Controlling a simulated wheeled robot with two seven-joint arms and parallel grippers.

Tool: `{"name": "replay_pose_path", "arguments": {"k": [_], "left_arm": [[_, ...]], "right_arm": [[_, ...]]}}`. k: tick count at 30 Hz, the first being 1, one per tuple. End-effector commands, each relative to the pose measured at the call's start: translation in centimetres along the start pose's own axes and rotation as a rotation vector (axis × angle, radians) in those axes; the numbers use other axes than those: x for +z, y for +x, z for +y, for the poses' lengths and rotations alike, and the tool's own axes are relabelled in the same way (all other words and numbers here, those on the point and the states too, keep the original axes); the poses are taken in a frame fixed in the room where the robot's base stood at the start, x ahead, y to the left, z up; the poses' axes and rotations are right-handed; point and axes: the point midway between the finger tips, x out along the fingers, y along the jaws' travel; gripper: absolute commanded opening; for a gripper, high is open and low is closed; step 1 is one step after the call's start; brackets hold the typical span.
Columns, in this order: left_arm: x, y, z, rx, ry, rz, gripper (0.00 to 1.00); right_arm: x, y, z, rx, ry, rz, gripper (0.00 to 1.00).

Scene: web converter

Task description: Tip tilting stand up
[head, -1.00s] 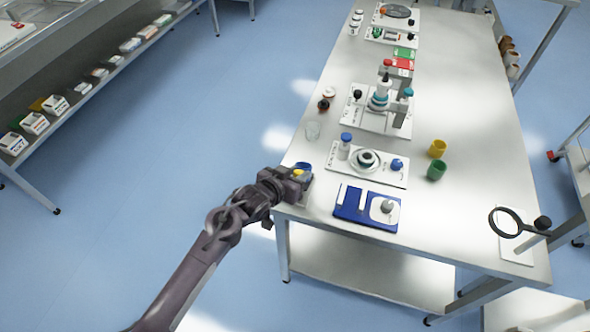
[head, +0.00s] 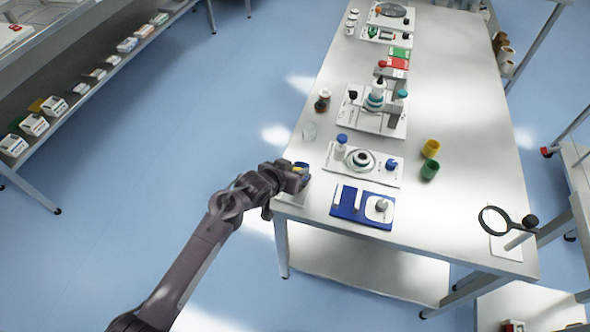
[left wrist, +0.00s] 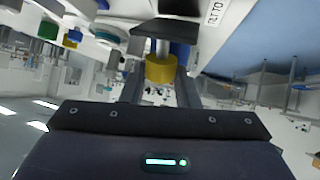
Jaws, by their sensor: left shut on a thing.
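The tilting stand is at the table's front left corner, its white base (head: 293,197) partly hidden by my left arm. My left gripper (head: 299,176) is at the stand, shut on its yellow grip (head: 301,164). In the left wrist view the yellow grip (left wrist: 160,69) sits between the fingers, with a grey rod and a dark plate (left wrist: 165,29) beyond it. A white label (left wrist: 215,12) reading "TILT TO" shows there. The stand's exact tilt cannot be told. My right gripper is not in view.
Yellow (head: 431,148) and green (head: 429,169) cups and a magnifier (head: 495,221) are further right. The table's middle right is clear.

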Motion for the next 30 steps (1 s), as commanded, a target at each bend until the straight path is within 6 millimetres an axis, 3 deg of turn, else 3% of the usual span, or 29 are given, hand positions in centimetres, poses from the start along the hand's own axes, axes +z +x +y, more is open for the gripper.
{"name": "replay_pose_path", "arguments": {"k": [1,2,6,17,30], "left_arm": [[-0.2,0.0,0.0,-0.001,-0.002,0.003,0.00],[-0.2,0.0,0.0,-0.001,-0.002,0.003,0.31],[-0.2,0.0,0.0,-0.001,-0.001,0.003,0.49],[0.0,-0.3,-0.1,-0.001,-0.001,0.002,0.50],[0.0,-6.3,-0.1,-0.002,0.000,0.003,0.50]], "right_arm": [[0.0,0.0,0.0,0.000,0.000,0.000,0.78],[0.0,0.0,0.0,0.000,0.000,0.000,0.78],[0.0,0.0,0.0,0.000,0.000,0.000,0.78],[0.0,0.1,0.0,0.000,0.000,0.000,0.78],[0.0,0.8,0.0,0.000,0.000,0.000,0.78]]}}
